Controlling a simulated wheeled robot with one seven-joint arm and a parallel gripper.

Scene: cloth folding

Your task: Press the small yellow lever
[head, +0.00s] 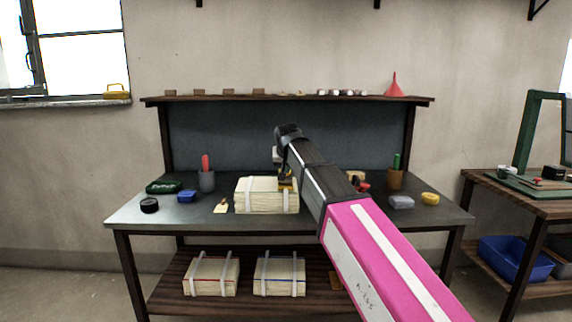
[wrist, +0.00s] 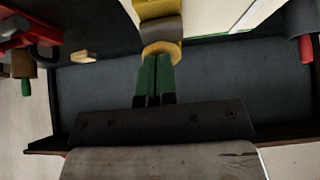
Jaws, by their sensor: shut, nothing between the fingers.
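A small yellow piece with a grey band (wrist: 161,28), seemingly the lever, shows at the top of the wrist view. My gripper (wrist: 155,60) has green fingers that are shut together and empty. Their tips are right at the yellow piece's rounded end; I cannot tell whether they touch it. In the head view the fingers are hard to make out.
The dark workbench (head: 130,216) holds a cup with a red handle (head: 207,180), a blue block (head: 187,196), a black round tin (head: 149,205), a yellow round item (head: 430,198) and a brown cup (head: 396,180). A wooden shelf (head: 290,98) runs above the back panel.

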